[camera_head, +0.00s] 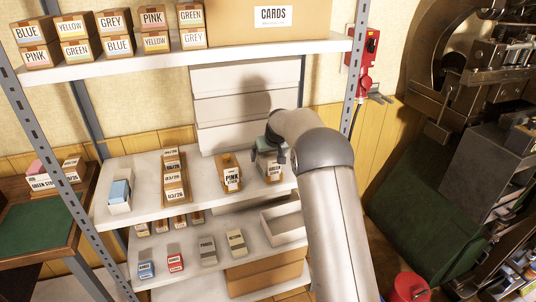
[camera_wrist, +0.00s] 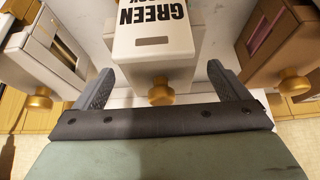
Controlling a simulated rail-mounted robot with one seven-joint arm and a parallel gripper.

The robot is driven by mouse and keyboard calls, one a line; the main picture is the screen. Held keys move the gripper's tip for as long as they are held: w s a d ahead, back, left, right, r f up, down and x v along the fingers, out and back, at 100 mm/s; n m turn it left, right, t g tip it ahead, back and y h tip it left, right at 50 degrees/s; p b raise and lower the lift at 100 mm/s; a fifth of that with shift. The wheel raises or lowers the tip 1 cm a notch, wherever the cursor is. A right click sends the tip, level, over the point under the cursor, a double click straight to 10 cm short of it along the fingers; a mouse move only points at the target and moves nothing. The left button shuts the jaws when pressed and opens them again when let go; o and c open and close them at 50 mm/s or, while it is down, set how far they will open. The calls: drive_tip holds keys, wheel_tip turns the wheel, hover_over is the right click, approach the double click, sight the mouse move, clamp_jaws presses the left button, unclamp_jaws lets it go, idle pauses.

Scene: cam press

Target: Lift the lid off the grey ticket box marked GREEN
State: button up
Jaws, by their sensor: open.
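The ticket box marked GREEN (camera_wrist: 153,45) is pale grey, with a black label, a slot and a brass knob (camera_wrist: 161,91) at its near end. In the head view the same box (camera_head: 274,173) stands on the middle shelf, partly hidden by my arm. My gripper (camera_wrist: 160,80) is open and empty. Its two dark fingers lie left and right of the box's near end and knob, apart from the knob. In the head view the gripper (camera_head: 273,146) is over the box, with its fingertips hard to make out. I cannot tell the lid's seam.
A grey box (camera_wrist: 60,48) and a wooden box (camera_wrist: 268,45), each with a brass knob, flank the GREEN box closely. The wooden PINK box (camera_head: 231,177) stands to its left on the shelf (camera_head: 205,195). Stacked pale boxes (camera_head: 230,95) are behind; the CARDS shelf (camera_head: 200,58) is above.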

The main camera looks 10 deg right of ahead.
drive_tip(key=shift+w+f, duration=0.1)
drive_tip(key=shift+f, duration=0.15)
drive_tip(key=c, duration=1.1)
drive_tip(key=shift+o, duration=0.2)
drive_tip(key=shift+r, duration=0.1)
